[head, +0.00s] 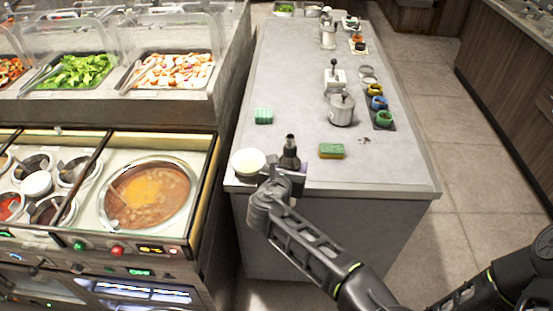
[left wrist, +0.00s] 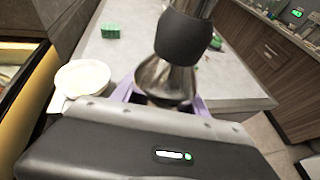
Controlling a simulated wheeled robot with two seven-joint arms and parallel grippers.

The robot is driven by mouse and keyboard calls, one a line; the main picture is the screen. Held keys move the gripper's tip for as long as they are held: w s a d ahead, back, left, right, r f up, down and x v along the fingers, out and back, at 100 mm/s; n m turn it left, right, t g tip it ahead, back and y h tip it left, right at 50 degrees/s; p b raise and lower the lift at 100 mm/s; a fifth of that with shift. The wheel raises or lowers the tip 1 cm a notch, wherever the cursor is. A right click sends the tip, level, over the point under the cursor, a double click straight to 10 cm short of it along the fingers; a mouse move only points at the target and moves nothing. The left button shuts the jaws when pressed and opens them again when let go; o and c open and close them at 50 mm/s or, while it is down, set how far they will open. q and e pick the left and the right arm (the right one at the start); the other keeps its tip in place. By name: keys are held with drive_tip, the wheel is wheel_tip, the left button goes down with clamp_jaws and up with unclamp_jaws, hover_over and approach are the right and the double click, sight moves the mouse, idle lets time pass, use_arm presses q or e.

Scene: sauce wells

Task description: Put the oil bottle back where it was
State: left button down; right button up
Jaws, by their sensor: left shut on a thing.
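The oil bottle shows as a dark, narrow-necked bottle (head: 290,153) in the head view, at the front edge of the grey counter (head: 300,80). In the left wrist view the bottle (left wrist: 182,40) has a metal body with a dark band and leans slightly. My left gripper (head: 288,174) is shut around its lower part; the purple-grey fingers (left wrist: 165,100) sit at its base. I cannot tell whether the bottle touches the counter. My right gripper is not in view.
A pale bowl (head: 248,162) stands close left of the bottle. A green sponge (head: 263,116) lies behind it, a yellow-green sponge (head: 332,151) to the right. A metal pot (head: 341,109) and a dark tray (head: 371,112) with coloured cups stand further back. Dark crumbs (head: 365,141) lie front right.

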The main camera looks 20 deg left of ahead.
use_arm(q)
drive_tip(key=f+b, duration=0.1)
drive_tip(key=d+f+m+h+b, duration=0.1)
drive_tip(key=f+b, duration=0.1)
drive_tip(key=shift+w+d+f, duration=0.1)
drive_tip(key=shift+d+f, duration=0.05)
drive_tip(key=shift+d, duration=0.05)
drive_tip(key=shift+f+b, duration=0.8)
drive_tip(key=shift+f, duration=0.05)
drive_tip(key=shift+d, duration=0.1)
